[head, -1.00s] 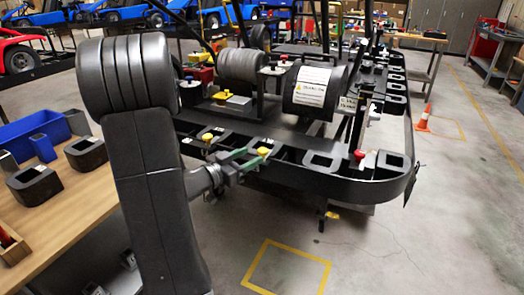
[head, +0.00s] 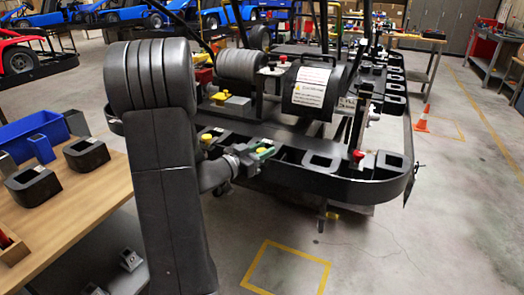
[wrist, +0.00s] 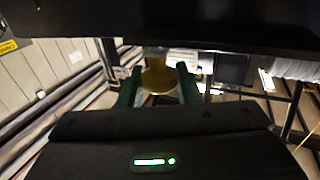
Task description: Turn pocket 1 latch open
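A yellow latch knob (head: 262,150) sits on the front edge of the black kart frame (head: 330,180), beside a rectangular pocket. In the wrist view the yellow knob (wrist: 158,76) stands between the two green fingers of my gripper (wrist: 158,88), with narrow gaps seeming to show on both sides. In the head view my gripper (head: 265,152) is at the same knob, and its fingers partly hide it. A second yellow knob (head: 206,138) is to the left, close to my wrist. I see no pocket numbers on these latches.
A dark drum with a white label (head: 311,88) and a grey ribbed roll (head: 242,65) stand above the frame. A red knob (head: 357,155) is to the right. A wooden table (head: 75,205) is at left. The floor in front is clear; an orange cone (head: 422,118) stands right.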

